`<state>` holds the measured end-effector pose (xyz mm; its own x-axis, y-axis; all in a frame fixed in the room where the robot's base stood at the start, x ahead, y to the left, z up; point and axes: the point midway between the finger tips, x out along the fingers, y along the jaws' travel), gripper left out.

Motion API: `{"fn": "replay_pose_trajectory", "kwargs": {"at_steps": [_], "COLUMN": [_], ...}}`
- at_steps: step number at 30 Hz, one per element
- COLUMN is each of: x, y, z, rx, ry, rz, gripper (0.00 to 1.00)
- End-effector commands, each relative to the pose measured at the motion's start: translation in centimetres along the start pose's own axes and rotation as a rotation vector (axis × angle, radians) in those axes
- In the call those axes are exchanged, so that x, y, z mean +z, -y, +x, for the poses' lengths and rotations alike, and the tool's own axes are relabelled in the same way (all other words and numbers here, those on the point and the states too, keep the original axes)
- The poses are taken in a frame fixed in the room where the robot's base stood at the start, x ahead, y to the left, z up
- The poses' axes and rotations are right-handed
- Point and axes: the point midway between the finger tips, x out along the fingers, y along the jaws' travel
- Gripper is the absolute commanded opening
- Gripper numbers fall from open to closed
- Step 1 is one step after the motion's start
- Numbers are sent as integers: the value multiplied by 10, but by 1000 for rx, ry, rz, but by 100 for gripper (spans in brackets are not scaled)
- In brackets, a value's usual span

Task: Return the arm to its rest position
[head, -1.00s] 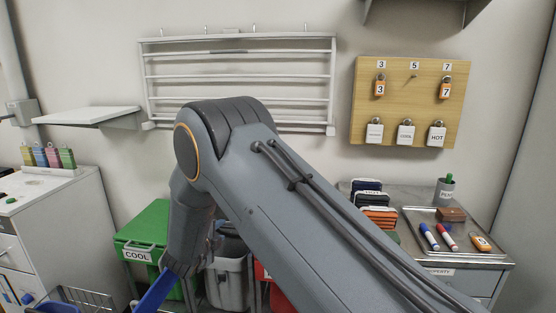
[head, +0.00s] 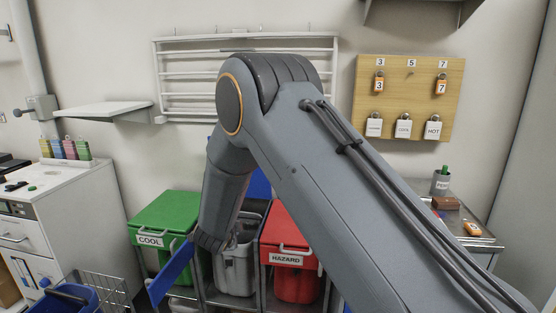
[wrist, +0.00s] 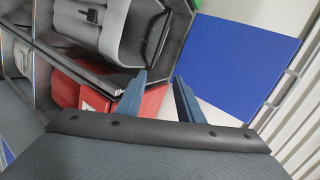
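My arm crosses the head view from the lower right. It rises to a bent elbow in front of the wall rack, and its forearm hangs down in front of the bins. My gripper (wrist: 158,82) shows in the wrist view, with its two blue-grey fingers apart and nothing visible between them. The fingers cannot be made out in the head view. Beyond them in the wrist view are a red bin (wrist: 78,82), a grey bin (wrist: 135,35) and a flat blue panel (wrist: 243,62). I cannot tell whether the fingers touch anything.
In the head view, a green COOL bin (head: 165,218), an open grey bin (head: 235,268) and a red HAZARD bin (head: 285,232) stand below. A blue strip (head: 172,273) slants beside my forearm. A wall shelf (head: 104,110) is left; a key board (head: 408,98) is right.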

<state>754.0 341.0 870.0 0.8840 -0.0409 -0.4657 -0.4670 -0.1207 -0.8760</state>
Motion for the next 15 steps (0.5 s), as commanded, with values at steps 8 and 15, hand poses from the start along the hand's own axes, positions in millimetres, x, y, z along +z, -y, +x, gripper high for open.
{"fn": "replay_pose_trajectory", "kwargs": {"at_steps": [8, 15], "x": [-55, -141], "y": [2, -36], "z": [-17, -80], "rx": [122, 302], "ry": [137, 346], "rz": [-247, -615], "gripper": [34, 34]}}
